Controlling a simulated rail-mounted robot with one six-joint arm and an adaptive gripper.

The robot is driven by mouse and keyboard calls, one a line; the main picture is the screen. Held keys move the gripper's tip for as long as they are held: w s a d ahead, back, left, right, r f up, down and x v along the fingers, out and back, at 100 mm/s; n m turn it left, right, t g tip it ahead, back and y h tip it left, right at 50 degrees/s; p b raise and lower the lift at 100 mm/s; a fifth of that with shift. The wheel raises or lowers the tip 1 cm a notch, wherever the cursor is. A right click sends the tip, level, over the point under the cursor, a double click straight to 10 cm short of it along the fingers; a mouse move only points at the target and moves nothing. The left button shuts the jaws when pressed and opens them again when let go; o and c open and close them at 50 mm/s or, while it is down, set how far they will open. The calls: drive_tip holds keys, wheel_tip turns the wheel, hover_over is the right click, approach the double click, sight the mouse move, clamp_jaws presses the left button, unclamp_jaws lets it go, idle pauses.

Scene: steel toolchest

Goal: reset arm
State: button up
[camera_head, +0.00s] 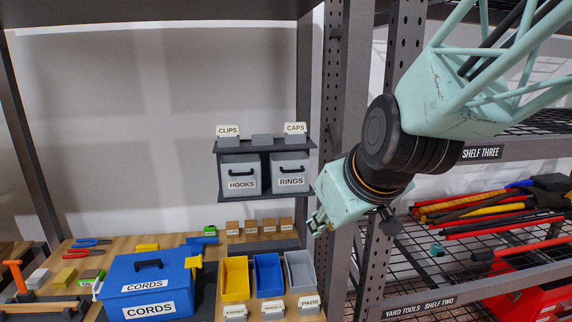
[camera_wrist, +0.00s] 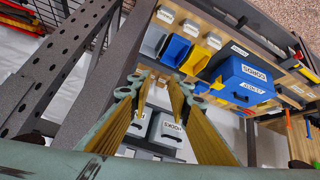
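My gripper (camera_head: 318,222) is raised in front of the perforated steel post, right of the small wall shelf in the head view. In the wrist view my gripper (camera_wrist: 160,88) shows two fingers with yellow inner pads standing apart, with nothing between them. It is open and touches nothing that I can see. My arm reaches in from the upper right of the head view.
A blue CORDS box (camera_head: 150,285) stands on the wooden bench (camera_head: 75,258), with yellow, blue and grey bins (camera_head: 268,277) beside it. HOOKS (camera_head: 241,173) and RINGS (camera_head: 290,172) drawers sit on the wall shelf. The steel post (camera_head: 340,130) and wire rack (camera_head: 440,270) are close to my arm.

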drive_tip(key=s+d+m+g, duration=0.1)
drive_tip(key=s+d, duration=0.3)
drive_tip(key=s, duration=0.6)
drive_tip(key=s+d+r+m+g+h, duration=0.1)
drive_tip(key=s+d, duration=0.3)
drive_tip(key=s, duration=0.6)
drive_tip(key=s+d+r+m+g+h, duration=0.1)
drive_tip(key=s+d+m+g, duration=0.1)
drive_tip(key=s, duration=0.8)
drive_tip(key=d+m, duration=0.1)
drive_tip(key=d, duration=0.1)
drive_tip(key=shift+s+d+m, duration=0.15)
drive_tip(key=shift+d+m, duration=0.15)
drive_tip(key=shift+d, duration=0.1)
